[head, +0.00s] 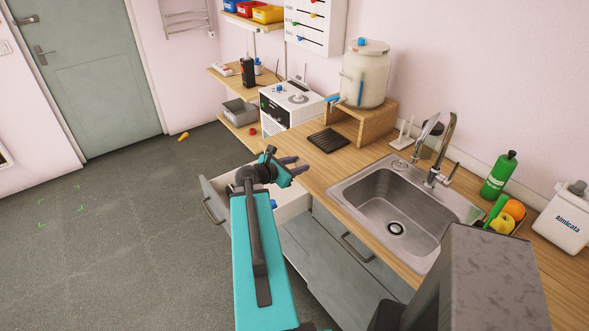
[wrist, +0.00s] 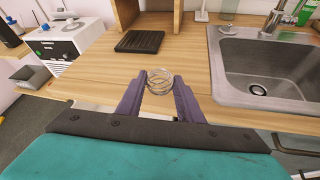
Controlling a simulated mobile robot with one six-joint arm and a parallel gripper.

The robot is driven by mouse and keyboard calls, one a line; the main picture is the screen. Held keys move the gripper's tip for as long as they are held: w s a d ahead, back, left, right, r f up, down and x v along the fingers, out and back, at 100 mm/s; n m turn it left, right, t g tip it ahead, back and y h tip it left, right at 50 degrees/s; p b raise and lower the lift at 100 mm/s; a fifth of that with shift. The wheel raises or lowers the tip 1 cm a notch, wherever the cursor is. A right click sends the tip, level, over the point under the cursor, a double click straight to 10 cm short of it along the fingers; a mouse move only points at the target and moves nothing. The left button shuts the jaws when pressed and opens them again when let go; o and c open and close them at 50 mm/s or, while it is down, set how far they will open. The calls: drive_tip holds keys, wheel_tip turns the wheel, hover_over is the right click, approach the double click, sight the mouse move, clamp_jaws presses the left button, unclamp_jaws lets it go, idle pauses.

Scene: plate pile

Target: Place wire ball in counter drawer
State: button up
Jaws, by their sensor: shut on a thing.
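The wire ball (wrist: 160,81) is a small sphere of thin silvery wire. In the wrist view it sits between the two dark purple fingertips of my gripper (wrist: 160,88), which is shut on it. In the head view my gripper (head: 291,165) is near the counter's front edge, above the open drawer; the ball is too small to make out there. The counter drawer (head: 296,208) is pulled out below my gripper, with a pale interior and a grey front with a handle. My arm hides part of it. A small blue thing (head: 273,203) shows inside.
A fruit tray stands right of the sink. The floor at left is mostly clear.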

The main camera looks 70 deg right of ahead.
drive_tip(key=shift+w+d+f+n+t, duration=0.3)
drive_tip(key=shift+w+f+n+t, duration=0.2)
drive_tip(key=shift+w+f+t, duration=0.15)
drive_tip(key=w+a+f+n+t, duration=0.1)
drive_tip(key=w+f+n+t, duration=0.5)
drive_tip(key=w+t, duration=0.15)
drive_tip(key=w+a+f+n+t+y+p, duration=0.1)
drive_tip(key=w+a+f+n+t+y, duration=0.3)
drive_tip(key=a, duration=0.5)
drive_tip(key=w+f+n+t, duration=0.1)
drive_tip(key=f+n+t, duration=0.1)
drive_tip(key=n, duration=0.1)
drive_tip(key=shift+p, duration=0.4)
drive_tip(key=shift+w, duration=0.1)
drive_tip(key=w+d+b, duration=0.1)
drive_tip(key=b, duration=0.3)
drive_tip(key=w+d+b, duration=0.1)
drive_tip(key=b, duration=0.2)
drive_tip(key=w+d+b, duration=0.1)
drive_tip(key=d+b, duration=0.1)
drive_tip(key=b, duration=0.2)
drive_tip(key=shift+f+b, duration=0.3)
drive_tip(key=shift+f, duration=0.05)
